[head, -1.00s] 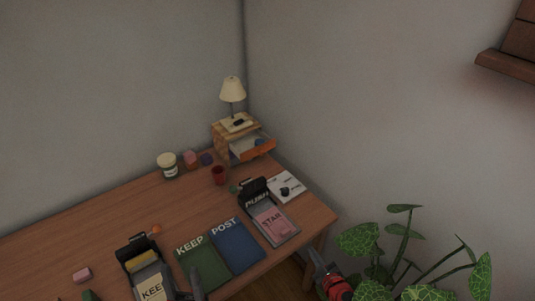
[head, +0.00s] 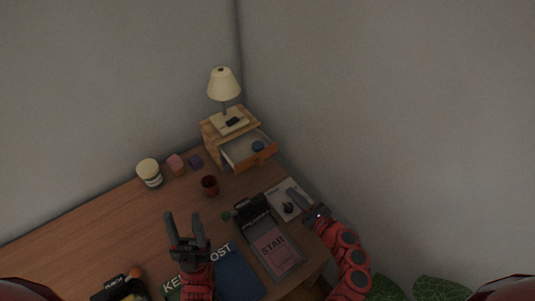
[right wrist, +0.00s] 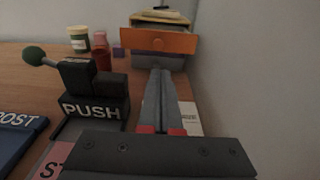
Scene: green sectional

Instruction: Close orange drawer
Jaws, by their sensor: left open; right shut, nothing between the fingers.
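The small wooden cabinet (head: 214,137) stands in the far corner of the desk. Its orange drawer (head: 261,159) is pulled out, and a round blue thing (head: 258,146) lies inside. In the right wrist view the orange drawer front (right wrist: 158,40) faces me, ahead of and above my fingertips. My right gripper (head: 291,191) is shut and empty; it points toward the drawer and is apart from it. It also shows in the right wrist view (right wrist: 160,72). My left gripper (head: 184,218) is open and empty over the desk, left of the press.
A lamp (head: 223,85) stands on the cabinet. A black PUSH press (head: 252,211) with a green knob is near my right gripper. A red cup (head: 209,186), a jar (head: 149,173) and small blocks (head: 176,164) stand left of the cabinet. The wall is close on the right.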

